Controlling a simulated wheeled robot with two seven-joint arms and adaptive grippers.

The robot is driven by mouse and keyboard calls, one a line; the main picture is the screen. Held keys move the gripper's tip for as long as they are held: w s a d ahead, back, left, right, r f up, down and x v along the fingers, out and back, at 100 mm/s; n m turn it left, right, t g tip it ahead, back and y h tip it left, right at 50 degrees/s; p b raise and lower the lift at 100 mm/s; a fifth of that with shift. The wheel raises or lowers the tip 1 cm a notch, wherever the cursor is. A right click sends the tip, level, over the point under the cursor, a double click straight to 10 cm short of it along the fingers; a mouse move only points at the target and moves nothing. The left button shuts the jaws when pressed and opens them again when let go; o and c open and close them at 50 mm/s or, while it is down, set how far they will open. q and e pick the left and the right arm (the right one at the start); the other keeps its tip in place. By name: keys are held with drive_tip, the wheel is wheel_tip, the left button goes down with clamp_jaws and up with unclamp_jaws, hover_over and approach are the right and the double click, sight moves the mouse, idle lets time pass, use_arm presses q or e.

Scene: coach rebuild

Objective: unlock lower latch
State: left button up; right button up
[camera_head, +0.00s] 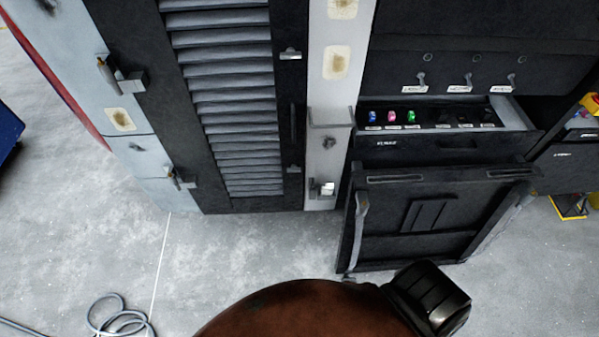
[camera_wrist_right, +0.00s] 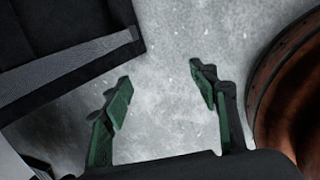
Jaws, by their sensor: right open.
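A black louvred door panel (camera_head: 184,75) stands at the centre left in the head view. A small upper latch (camera_head: 290,54) and a small lower latch (camera_head: 293,168) sit on its right edge. Another metal latch-like fitting (camera_head: 180,178) is low on the panel's left edge, below a similar one (camera_head: 110,72). I cannot tell whether they are locked. My right gripper (camera_wrist_right: 160,78) is open and empty over bare floor in the right wrist view, apart from the latches. My left gripper is not in view.
A black cabinet with an open drawer (camera_head: 455,143) of coloured items stands at the right. Below it a black panel (camera_head: 430,215) with a grey handle (camera_head: 358,225) juts forward. A coiled grey cable (camera_head: 120,315) lies on the floor at the left. The floor before the louvred panel is clear.

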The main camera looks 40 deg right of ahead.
drive_tip(key=w+d+r+n+t+h, duration=0.1)
drive_tip(key=w+r+n+t+h, duration=0.1)
drive_tip(key=w+r+n, duration=0.5)
drive_tip(key=w+d+r+n+t+h, duration=0.1)
drive_tip(key=w+r+t, duration=0.1)
drive_tip(key=w+r, duration=0.65)
drive_tip(key=n+t+h, duration=0.4)
drive_tip(key=n+t, duration=0.5)
drive_tip(key=n, duration=0.1)
approach(294, 171)
drive_tip(key=w, duration=0.1)
use_arm(q)
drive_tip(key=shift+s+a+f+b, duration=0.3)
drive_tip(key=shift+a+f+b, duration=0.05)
drive_tip(key=shift+b, duration=0.05)
use_arm(e)
drive_tip(key=x, duration=0.8)
drive_tip(key=shift+s+d+f, duration=0.15)
drive_tip(key=shift+d+f, duration=0.05)
drive_tip(key=shift+c, duration=0.4)
drive_tip(key=c, duration=1.1)
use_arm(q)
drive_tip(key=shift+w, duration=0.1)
